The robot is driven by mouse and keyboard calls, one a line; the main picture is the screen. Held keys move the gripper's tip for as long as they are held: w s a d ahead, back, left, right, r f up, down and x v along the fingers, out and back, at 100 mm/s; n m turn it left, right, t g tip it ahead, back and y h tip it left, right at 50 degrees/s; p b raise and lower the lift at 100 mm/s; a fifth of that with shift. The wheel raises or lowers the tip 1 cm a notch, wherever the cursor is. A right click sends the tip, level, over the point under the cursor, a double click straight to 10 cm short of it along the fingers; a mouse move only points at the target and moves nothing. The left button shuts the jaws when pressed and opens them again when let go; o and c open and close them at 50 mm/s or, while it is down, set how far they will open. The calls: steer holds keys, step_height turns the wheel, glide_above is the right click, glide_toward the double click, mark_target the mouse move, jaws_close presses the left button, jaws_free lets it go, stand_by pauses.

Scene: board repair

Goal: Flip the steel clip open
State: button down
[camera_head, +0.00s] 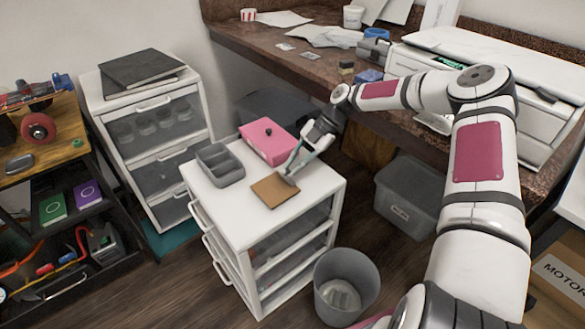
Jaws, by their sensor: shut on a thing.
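A flat brown board (274,191) lies on the white top of a small drawer cabinet. My gripper (291,177) reaches down from the upper right, with its fingertips at the board's right edge. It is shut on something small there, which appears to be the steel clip. The fingers cover most of the clip, and its angle is too small to make out.
A pink box (268,143) stands close behind my gripper. A grey divided tray (220,165) is left of the board on the white drawer cabinet (238,220). A grey bin (345,283) stands on the floor at the cabinet's front right.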

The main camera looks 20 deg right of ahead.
steer(key=shift+f, duration=0.1)
stand_by(0.3)
steer(key=c, duration=1.5)
jaws_free()
steer(key=shift+c, duration=0.2)
steer(key=shift+d, duration=0.1)
steer(key=v, duration=0.7)
steer(key=shift+r, duration=0.2)
steer(key=shift+d, duration=0.1)
